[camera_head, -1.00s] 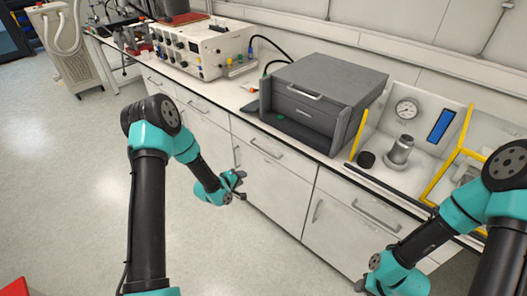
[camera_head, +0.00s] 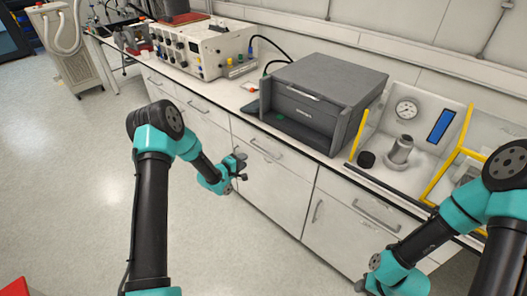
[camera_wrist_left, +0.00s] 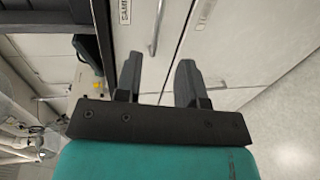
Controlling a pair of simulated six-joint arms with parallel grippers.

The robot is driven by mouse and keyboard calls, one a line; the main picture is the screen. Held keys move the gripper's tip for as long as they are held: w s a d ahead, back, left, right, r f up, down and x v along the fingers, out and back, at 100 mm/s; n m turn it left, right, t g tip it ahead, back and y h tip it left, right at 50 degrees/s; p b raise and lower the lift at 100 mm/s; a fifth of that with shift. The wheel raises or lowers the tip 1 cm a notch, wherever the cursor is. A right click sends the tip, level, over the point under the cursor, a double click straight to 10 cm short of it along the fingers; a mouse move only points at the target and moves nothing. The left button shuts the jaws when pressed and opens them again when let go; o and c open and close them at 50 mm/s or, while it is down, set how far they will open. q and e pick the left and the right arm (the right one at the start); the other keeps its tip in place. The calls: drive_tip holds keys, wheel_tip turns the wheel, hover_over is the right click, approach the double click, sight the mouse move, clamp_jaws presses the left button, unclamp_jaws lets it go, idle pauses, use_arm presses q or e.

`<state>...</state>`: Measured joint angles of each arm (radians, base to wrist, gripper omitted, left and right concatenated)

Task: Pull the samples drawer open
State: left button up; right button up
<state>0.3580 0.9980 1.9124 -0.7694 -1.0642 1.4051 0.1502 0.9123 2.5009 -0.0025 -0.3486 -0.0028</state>
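The samples drawer (camera_head: 262,143) is a white front under the counter below the grey box. Its bar handle (camera_head: 266,149) shows in the head view, and the drawer seems closed. In the left wrist view a label reading "SAMP" (camera_wrist_left: 124,11), partly cut off, sits beside the bar handle (camera_wrist_left: 157,30). My left gripper (camera_head: 241,166) is in front of the drawer, a little lower left of the handle. In the left wrist view its two fingers (camera_wrist_left: 158,80) are apart and empty, with the handle beyond the gap. My right gripper (camera_head: 363,286) is at the bottom edge, mostly cut off.
Other white drawers and cabinet doors (camera_head: 262,190) line the counter. On top stand a grey box (camera_head: 318,95), a white instrument with knobs (camera_head: 203,50), and a gauge station (camera_head: 405,110) with yellow frames. The floor (camera_head: 80,180) at left is open.

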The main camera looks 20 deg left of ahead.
use_arm(q)
drive_tip(key=x, duration=1.4)
drive_tip(key=shift+w, duration=0.15)
clamp_jaws()
